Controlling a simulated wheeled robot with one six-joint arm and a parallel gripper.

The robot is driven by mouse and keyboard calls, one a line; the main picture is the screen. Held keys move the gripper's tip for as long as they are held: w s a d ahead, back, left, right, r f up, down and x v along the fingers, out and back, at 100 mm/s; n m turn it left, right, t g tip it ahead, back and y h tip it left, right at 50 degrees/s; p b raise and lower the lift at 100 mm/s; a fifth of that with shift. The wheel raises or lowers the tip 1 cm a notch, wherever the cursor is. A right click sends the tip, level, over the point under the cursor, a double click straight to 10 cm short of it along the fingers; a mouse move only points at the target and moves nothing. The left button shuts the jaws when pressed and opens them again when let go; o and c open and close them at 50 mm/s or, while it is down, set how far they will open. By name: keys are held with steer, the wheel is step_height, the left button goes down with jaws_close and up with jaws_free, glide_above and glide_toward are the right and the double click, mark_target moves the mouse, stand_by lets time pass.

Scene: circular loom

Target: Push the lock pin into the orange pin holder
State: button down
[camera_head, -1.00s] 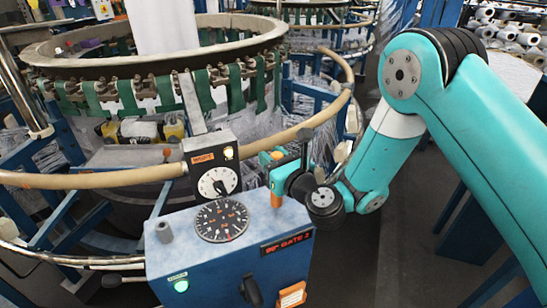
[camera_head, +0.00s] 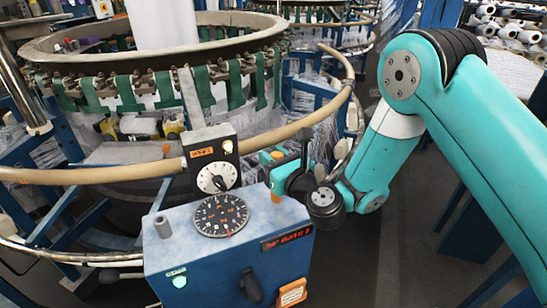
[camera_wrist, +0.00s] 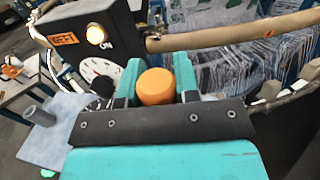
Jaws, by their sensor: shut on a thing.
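My gripper (camera_wrist: 157,84) is shut on an orange round-topped knob (camera_wrist: 155,86), with a teal finger on each side of it. In the head view my gripper (camera_head: 280,175) is over the right back corner of the blue control box (camera_head: 210,275). A bit of orange shows above and below the fingers there. The knob's lower part is hidden by the gripper in the wrist view, so I cannot tell how it meets the box. An orange plate (camera_head: 291,293) is on the box's front. I cannot tell which orange part is the pin holder.
A small box with a white dial and lit lamp (camera_head: 228,146) stands close left of my gripper. A round black gauge (camera_head: 221,215) and grey post (camera_head: 162,226) are on the control box top. A tan rail (camera_head: 300,125) curves behind, before the loom.

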steer(key=shift+f+b, duration=2)
steer(key=shift+f, duration=0.1)
steer(key=c, duration=0.8)
jaws_free()
